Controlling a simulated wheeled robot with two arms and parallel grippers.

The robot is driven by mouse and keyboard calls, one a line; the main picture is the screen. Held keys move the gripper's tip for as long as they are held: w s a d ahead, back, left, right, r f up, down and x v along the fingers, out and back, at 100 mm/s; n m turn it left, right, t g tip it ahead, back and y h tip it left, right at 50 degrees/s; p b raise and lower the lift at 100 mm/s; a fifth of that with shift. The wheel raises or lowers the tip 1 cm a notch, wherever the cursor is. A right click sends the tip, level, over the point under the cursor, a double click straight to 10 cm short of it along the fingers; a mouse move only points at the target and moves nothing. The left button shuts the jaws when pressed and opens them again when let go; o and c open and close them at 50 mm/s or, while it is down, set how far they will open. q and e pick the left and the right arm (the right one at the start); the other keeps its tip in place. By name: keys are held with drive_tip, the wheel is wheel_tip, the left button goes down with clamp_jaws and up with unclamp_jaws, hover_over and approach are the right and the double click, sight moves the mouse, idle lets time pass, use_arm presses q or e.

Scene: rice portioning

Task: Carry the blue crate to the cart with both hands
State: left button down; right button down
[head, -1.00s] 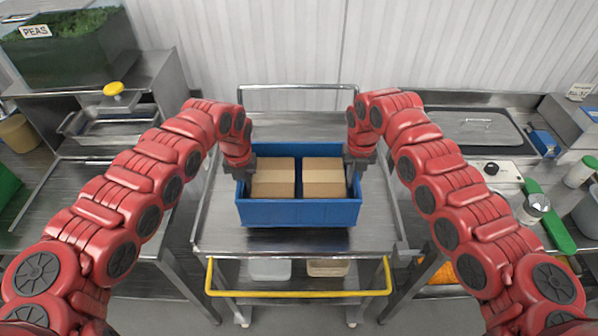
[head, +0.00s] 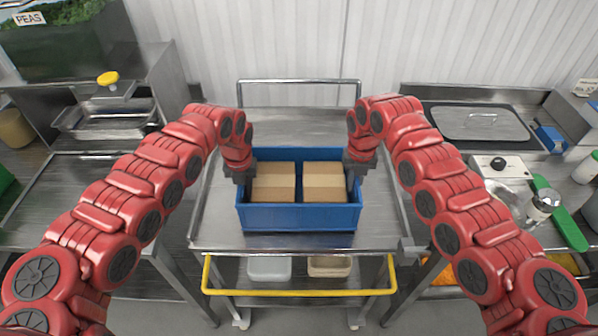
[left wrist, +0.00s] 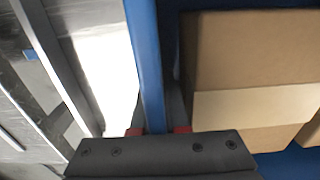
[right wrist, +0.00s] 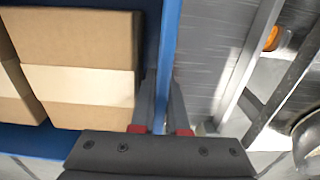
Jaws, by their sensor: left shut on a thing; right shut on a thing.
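The blue crate (head: 299,217) is in the middle of the head view, over the top of the steel cart (head: 215,215). I cannot tell whether it touches the cart top. Two brown cardboard boxes stand side by side in it, a left box (head: 273,183) and a right box (head: 323,182). My left gripper (head: 243,178) is shut on the crate's left wall, which also shows in the left wrist view (left wrist: 146,60). My right gripper (head: 354,172) is shut on the crate's right wall, seen in the right wrist view (right wrist: 168,50).
The cart has a yellow front handle (head: 298,292) and a metal rail at the back. A steel counter with a pan (head: 110,116) stands at left.

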use_arm(q)
drive_tip(key=shift+a+f, duration=0.25)
drive_tip(key=shift+f, duration=0.25)
use_arm(e)
drive_tip(key=shift+d+f, duration=0.25)
drive_tip(key=shift+f, duration=0.25)
use_arm(q)
drive_tip(key=c, duration=1.2)
unclamp_jaws()
drive_tip(key=shift+r, duration=0.3)
use_arm(e)
drive_tip(key=c, duration=1.2)
unclamp_jaws()
drive_tip(key=shift+r, duration=0.25)
use_arm(q)
drive_tip(key=shift+o, duration=1.4)
drive_tip(key=shift+d, duration=0.1)
use_arm(e)
drive_tip(key=shift+o, duration=1.4)
drive_tip(key=shift+a, duration=0.1)
use_arm(q)
drive_tip(key=shift+d, duration=0.1)
use_arm(e)
drive_tip(key=shift+a, duration=0.1)
